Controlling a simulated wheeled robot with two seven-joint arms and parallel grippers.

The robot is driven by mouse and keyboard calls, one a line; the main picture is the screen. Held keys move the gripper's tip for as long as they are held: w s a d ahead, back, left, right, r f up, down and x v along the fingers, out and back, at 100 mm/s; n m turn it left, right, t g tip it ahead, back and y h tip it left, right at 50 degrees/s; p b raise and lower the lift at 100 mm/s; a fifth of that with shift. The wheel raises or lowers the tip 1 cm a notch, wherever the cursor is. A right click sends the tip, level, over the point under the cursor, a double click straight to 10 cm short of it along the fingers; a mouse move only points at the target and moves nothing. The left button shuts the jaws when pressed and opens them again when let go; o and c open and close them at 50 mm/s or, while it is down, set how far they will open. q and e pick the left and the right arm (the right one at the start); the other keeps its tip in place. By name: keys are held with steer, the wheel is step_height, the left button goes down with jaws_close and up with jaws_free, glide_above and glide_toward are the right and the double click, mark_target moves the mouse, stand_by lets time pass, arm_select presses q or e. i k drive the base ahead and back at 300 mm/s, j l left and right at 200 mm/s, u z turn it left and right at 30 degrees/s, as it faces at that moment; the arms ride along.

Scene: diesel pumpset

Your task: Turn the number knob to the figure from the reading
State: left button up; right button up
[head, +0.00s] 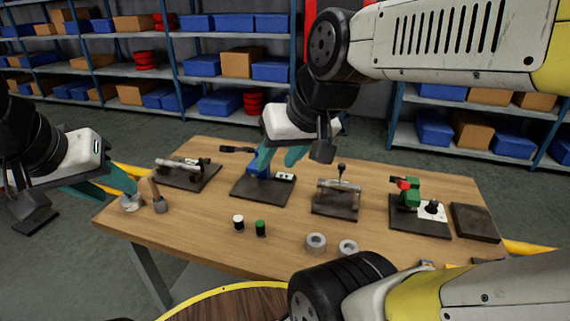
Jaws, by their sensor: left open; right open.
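A black knob (432,206) stands on a white plate beside a green fitting with a red part, on a dark base at the right of the table. It looks like the number knob; its marks are too small to read. A blue device (257,168) with a small white panel (286,177) sits on a dark base (262,193) near the middle; any figure there is unreadable. My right gripper (279,161) is open above and beside the blue device; contact cannot be told. My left gripper (126,187) is open at the table's left edge, close to a grey cup (131,203).
On the wooden table (190,226) are a brush-like tool (158,197), white and green small cylinders (260,228), two grey rings (316,242), a lever fixture (338,198) and a dark block (477,222). Shelves with bins stand behind. The front left tabletop is clear.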

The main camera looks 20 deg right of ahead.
mark_target(432, 208)
steer(key=z, duration=1.95)
